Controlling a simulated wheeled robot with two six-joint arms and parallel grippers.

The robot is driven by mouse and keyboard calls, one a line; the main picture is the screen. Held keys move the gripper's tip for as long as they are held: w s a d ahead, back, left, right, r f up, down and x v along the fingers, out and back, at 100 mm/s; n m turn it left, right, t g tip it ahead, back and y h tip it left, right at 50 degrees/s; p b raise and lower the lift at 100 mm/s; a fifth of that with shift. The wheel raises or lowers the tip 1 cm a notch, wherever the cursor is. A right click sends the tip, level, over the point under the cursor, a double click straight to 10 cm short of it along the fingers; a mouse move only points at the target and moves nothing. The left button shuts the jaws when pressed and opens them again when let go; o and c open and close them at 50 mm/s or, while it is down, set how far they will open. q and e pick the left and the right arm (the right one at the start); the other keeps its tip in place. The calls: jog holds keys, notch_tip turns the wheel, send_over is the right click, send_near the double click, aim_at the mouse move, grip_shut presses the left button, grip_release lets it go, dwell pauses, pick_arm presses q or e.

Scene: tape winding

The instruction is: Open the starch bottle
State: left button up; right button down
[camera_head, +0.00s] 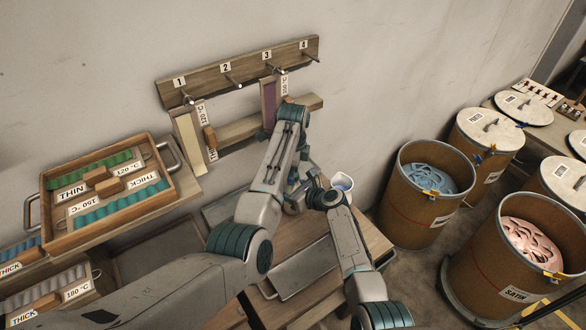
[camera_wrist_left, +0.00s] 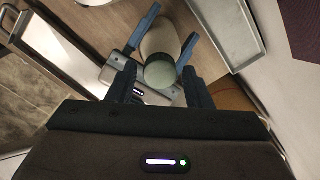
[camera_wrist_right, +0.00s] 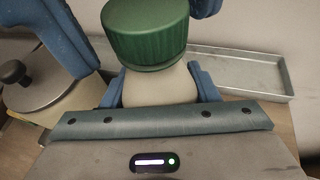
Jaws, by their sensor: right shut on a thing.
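The starch bottle has a pale body (camera_wrist_right: 158,88) and a ribbed green cap (camera_wrist_right: 146,32). My right gripper (camera_wrist_right: 158,80) is shut on the body, below the cap. In the left wrist view the bottle's cap (camera_wrist_left: 160,71) sits between the fingers of my left gripper (camera_wrist_left: 158,74). Those fingers are spread wider than the cap, with gaps on both sides, so it is open. In the head view my left gripper (camera_head: 306,172) and right gripper (camera_head: 297,199) meet over the wooden table, and the bottle is hidden by the arms.
A grey metal tray (camera_wrist_right: 245,72) lies near the bottle. A lidded pot (camera_wrist_right: 38,92) stands left in the right wrist view. A white container (camera_head: 342,182) stands behind the grippers. A wooden crate (camera_head: 68,236) is at left; brown drums (camera_head: 405,222) stand at right.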

pick_arm(q)
jog(key=c, duration=0.8)
jog(key=n, duration=0.6)
jog(key=shift+c, duration=0.2)
jog(key=n, duration=0.5)
jog(key=shift+n, duration=0.4)
jog(key=n, duration=1.4)
jog(key=shift+r, duration=0.1)
jog(key=n, duration=0.7)
jog(key=shift+n, duration=0.3)
jog(key=n, duration=1)
jog(key=shift+n, duration=0.4)
jog(key=n, duration=0.6)
jog(key=shift+a+r+n, duration=0.1)
jog(key=shift+n, duration=0.3)
jog(key=o, duration=1.1)
